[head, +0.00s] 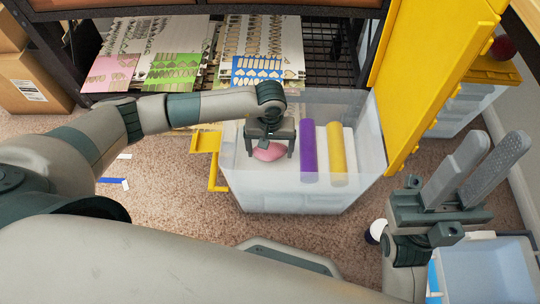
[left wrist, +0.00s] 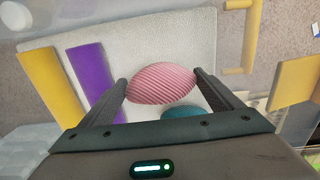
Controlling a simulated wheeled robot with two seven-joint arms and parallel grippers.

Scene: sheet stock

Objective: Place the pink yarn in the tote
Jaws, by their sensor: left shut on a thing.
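The pink yarn (head: 269,151) is a ridged pink ball, also seen large in the left wrist view (left wrist: 162,83). My left gripper (head: 270,155) is shut on it, with one finger on each side. The yarn is over the inside of the clear tote (head: 355,170), within its outline in the head view; I cannot tell whether it touches the bottom. A purple roll (head: 308,152) and a yellow roll (head: 337,154) lie side by side in the tote, to the right of the yarn. My right gripper (head: 476,163) is at the right, fingers apart and empty.
A teal thing (left wrist: 185,112) shows below the yarn in the left wrist view. A shelf with patterned sheets (head: 262,70) is behind the tote. A blue bin (head: 488,270) is at the lower right.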

